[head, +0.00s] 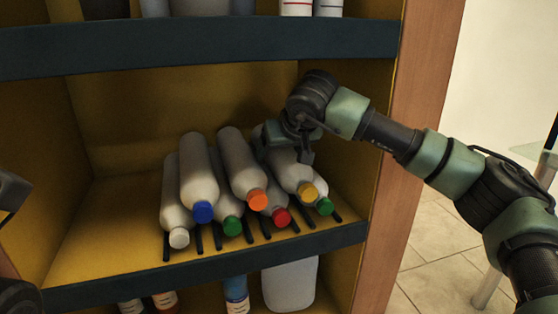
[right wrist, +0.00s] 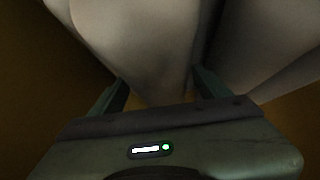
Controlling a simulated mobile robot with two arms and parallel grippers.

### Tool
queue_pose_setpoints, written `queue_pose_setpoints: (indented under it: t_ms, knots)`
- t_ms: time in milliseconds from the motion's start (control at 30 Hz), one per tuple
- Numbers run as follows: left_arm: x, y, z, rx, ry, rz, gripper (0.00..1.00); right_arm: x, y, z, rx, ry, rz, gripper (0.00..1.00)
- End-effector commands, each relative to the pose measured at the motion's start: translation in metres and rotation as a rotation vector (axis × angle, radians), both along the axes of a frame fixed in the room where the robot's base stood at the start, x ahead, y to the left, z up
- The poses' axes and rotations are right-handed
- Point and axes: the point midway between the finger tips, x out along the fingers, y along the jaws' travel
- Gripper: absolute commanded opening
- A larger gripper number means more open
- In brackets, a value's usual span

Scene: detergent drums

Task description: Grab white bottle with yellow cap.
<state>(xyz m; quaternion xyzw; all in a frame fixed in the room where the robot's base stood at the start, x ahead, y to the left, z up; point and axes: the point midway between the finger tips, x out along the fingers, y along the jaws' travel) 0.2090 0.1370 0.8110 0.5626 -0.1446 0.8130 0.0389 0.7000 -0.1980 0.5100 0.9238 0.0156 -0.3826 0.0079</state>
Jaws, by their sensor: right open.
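The white bottle (head: 288,174) with the yellow cap (head: 308,193) lies on its side on the middle shelf, at the right of a stacked group, cap toward me. My right gripper (head: 302,150) is over its body from above, partly hiding it. In the right wrist view a pale bottle body (right wrist: 135,45) fills the top and reaches down between the two fingers of the gripper (right wrist: 158,90). The fingers are spread apart on either side of it; I cannot tell whether they touch it.
Bottles with orange (head: 257,200), blue (head: 203,212), red (head: 281,217), green and white caps lie close by on dark rails. The upper shelf edge (head: 200,48) is above the arm. The cabinet's right side panel (head: 410,130) is beside it. The shelf's left part is clear.

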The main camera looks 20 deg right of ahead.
Motion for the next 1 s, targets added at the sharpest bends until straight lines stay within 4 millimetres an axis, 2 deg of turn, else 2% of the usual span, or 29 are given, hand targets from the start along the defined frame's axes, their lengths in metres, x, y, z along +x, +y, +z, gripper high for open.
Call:
queue_pose_setpoints:
  t_ms: [100, 133, 300, 400, 433, 767, 1000]
  knots:
    - [0.000, 0.000, 0.001, 0.000, 0.000, 0.000, 0.00, 0.000, 0.000, 0.000, 0.000, 0.000, 0.000, 0.77]
    - [0.000, 0.000, 0.001, 0.000, 0.000, 0.000, 0.00, 0.000, 0.000, 0.000, 0.000, 0.000, 0.000, 0.72]
    - [0.000, 0.000, 0.001, 0.000, 0.000, 0.000, 0.00, 0.000, 0.000, 0.000, 0.001, 0.001, -0.001, 0.24]
    - [0.000, 0.000, 0.001, 0.000, 0.001, 0.000, 0.00, 0.000, 0.000, 0.000, 0.001, 0.001, -0.001, 0.00]
    - [0.000, 0.000, 0.001, 0.000, 0.001, 0.000, 0.00, 0.000, 0.000, 0.005, 0.003, -0.008, 0.000, 0.00]
    - [0.000, 0.000, 0.003, 0.000, 0.001, 0.001, 0.00, 0.000, 0.000, 0.005, 0.002, -0.007, -0.001, 0.00]
    - [0.001, 0.000, 0.012, 0.000, 0.002, 0.001, 0.00, -0.001, 0.004, 0.013, 0.003, -0.007, 0.001, 0.00]
